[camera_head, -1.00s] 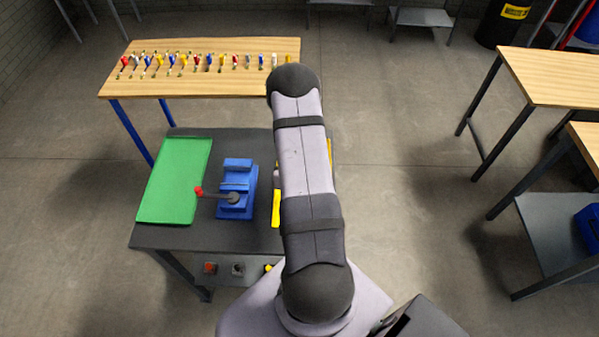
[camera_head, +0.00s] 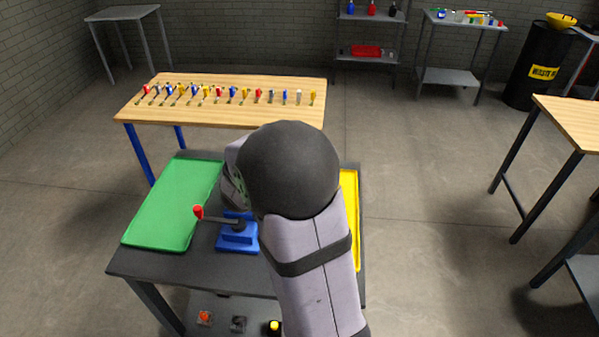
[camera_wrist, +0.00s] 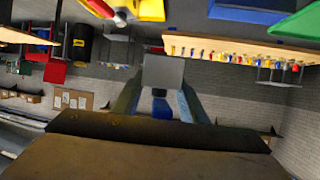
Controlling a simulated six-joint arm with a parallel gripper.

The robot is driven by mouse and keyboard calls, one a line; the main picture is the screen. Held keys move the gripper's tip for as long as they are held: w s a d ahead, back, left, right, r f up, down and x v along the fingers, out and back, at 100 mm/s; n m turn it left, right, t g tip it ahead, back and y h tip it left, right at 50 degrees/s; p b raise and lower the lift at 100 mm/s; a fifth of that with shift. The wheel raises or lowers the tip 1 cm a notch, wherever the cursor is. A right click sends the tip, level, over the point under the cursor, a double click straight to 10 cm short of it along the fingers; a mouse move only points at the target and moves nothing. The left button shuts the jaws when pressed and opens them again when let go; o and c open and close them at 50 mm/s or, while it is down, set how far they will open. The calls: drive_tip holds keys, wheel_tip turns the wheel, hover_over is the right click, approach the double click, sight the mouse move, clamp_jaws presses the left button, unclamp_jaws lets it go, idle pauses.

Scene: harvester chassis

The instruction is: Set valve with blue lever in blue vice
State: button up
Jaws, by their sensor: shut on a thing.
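The blue vice (camera_head: 238,238) stands on the dark bench between the green tray and the yellow tray, with a red-knobbed handle (camera_head: 199,212) pointing left. My arm covers part of the vice. My gripper is hidden behind my arm in the head view. In the wrist view, my gripper (camera_wrist: 158,98) is shut on a piece with a blue part (camera_wrist: 160,108) and a grey square end (camera_wrist: 163,75), which looks like the valve with blue lever. It is held in the air, apart from the vice.
A green tray (camera_head: 175,205) lies left of the vice and a yellow tray (camera_head: 349,220) right of it. Buttons (camera_head: 204,318) show below the bench's front.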

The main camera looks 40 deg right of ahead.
drive_tip(key=w+a+n+t+y+b, duration=0.1)
drive_tip(key=w+a+n+t+b, duration=0.1)
drive_tip(key=a+b, duration=0.6)
drive_tip(key=a, duration=0.3)
drive_tip(key=shift+w+a+f, duration=0.2)
drive_tip(key=shift+f, duration=0.15)
drive_tip(key=shift+r, duration=0.1)
drive_tip(key=shift+f+b, duration=0.95)
drive_tip(key=shift+f, duration=1.4)
drive_tip(key=shift+s+p, duration=0.1)
drive_tip(key=shift+p, duration=1.65)
idle(1.0)
drive_tip(key=shift+f+b, duration=0.5)
drive_tip(key=shift+f, duration=0.5)
idle(0.3)
